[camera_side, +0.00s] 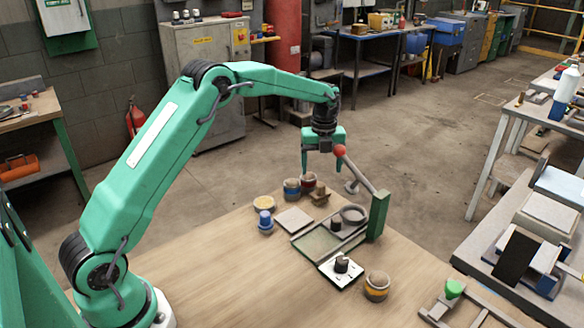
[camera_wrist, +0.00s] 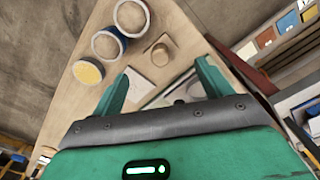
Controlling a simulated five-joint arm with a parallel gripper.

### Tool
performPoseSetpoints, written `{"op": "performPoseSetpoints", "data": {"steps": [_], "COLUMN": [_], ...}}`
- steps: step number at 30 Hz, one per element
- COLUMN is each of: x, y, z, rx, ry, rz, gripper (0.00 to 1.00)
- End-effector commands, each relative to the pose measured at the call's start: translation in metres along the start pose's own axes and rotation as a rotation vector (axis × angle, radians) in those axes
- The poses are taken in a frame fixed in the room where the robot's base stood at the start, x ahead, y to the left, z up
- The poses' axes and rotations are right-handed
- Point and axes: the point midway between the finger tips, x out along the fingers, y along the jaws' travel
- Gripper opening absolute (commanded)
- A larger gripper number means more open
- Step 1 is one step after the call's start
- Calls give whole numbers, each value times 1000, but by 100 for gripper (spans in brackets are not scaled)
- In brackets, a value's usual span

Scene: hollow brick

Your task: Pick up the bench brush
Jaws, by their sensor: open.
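I cannot clearly make out a bench brush in either view. My gripper (camera_side: 320,165) is open and empty, hanging above the far part of the wooden table. In the wrist view its two green fingers (camera_wrist: 164,68) stand wide apart. Between and beyond them show a small wooden block with a round knob (camera_wrist: 160,53) and a pale flat plate (camera_wrist: 138,84). The block also shows below the gripper in the side view (camera_side: 320,197). A red ball on a lever (camera_side: 340,150) hides part of the gripper's right side.
A green post (camera_side: 378,216) carries the lever, beside a tray (camera_side: 315,242) with a ring. Open tins, one blue (camera_side: 292,190), stand at the table's far side. The table's front left is clear.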

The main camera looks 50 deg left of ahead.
Motion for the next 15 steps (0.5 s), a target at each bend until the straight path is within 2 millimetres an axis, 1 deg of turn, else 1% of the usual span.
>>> {"op": "performPoseSetpoints", "data": {"steps": [1,3,11,15], "x": [6,10,16,28], "y": [0,0,0,0], "z": [0,0,0,0], "rx": [0,0,0,0], "ry": [0,-1,0,1], "rz": [1,-1,0,1], "gripper": [78,78,78,78]}}
